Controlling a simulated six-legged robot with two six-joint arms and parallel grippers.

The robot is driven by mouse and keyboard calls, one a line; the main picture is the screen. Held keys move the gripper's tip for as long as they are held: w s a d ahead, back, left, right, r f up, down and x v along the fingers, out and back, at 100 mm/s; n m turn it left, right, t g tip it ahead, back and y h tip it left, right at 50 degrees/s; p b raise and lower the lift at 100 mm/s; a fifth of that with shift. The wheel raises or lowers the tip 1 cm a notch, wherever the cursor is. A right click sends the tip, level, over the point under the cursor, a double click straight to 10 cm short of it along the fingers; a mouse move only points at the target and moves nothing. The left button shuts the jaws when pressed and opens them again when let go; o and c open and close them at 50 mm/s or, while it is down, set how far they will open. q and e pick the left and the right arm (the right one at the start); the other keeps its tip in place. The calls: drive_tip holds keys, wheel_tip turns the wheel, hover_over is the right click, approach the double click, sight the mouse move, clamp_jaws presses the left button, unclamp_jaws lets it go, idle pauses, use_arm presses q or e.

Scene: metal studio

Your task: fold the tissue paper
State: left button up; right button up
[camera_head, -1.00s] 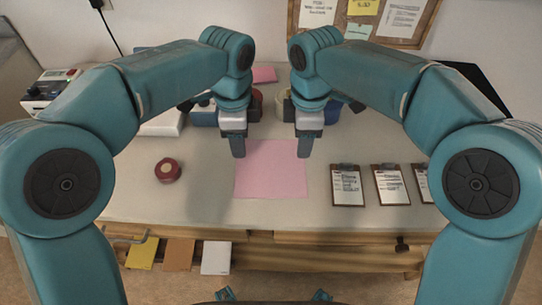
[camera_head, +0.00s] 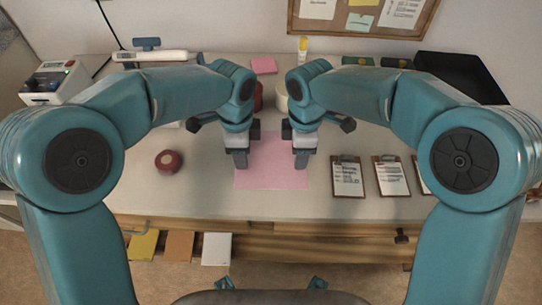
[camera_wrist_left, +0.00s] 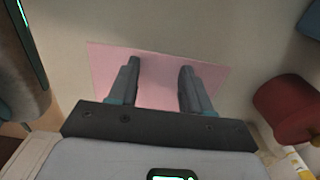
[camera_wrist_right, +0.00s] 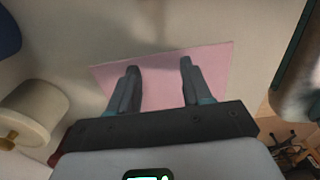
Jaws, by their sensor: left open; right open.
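The pink tissue paper (camera_head: 271,172) lies flat and unfolded on the workbench, in the middle of the head view. My left gripper (camera_head: 239,160) is over its left side and my right gripper (camera_head: 302,160) is over its right side. In the left wrist view the open fingers (camera_wrist_left: 158,80) show with the pink sheet (camera_wrist_left: 155,75) behind and between them. In the right wrist view the open fingers (camera_wrist_right: 160,80) also frame the sheet (camera_wrist_right: 158,88). Both grippers are empty. I cannot tell whether the fingertips touch the paper.
A dark red round object (camera_head: 168,161) sits left of the paper. Several clipboards (camera_head: 347,177) lie to its right. A red spool (camera_wrist_left: 285,110) and a cream roll (camera_wrist_right: 35,112) stand behind the paper. The bench's front edge (camera_head: 270,217) is near, with clear surface before the paper.

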use_arm(q)
drive_tip(key=shift+f, duration=0.1)
use_arm(e)
drive_tip(key=shift+f, duration=0.1)
use_arm(q)
drive_tip(key=shift+f, duration=0.15)
drive_tip(key=shift+c, duration=0.2)
use_arm(e)
drive_tip(key=shift+f, duration=0.15)
drive_tip(key=shift+c, duration=0.2)
use_arm(q)
drive_tip(key=shift+c, duration=1.3)
use_arm(e)
drive_tip(key=shift+c, duration=1.3)
use_arm(q)
clamp_jaws()
use_arm(e)
clamp_jaws()
use_arm(q)
drive_tip(key=shift+r, duration=0.2)
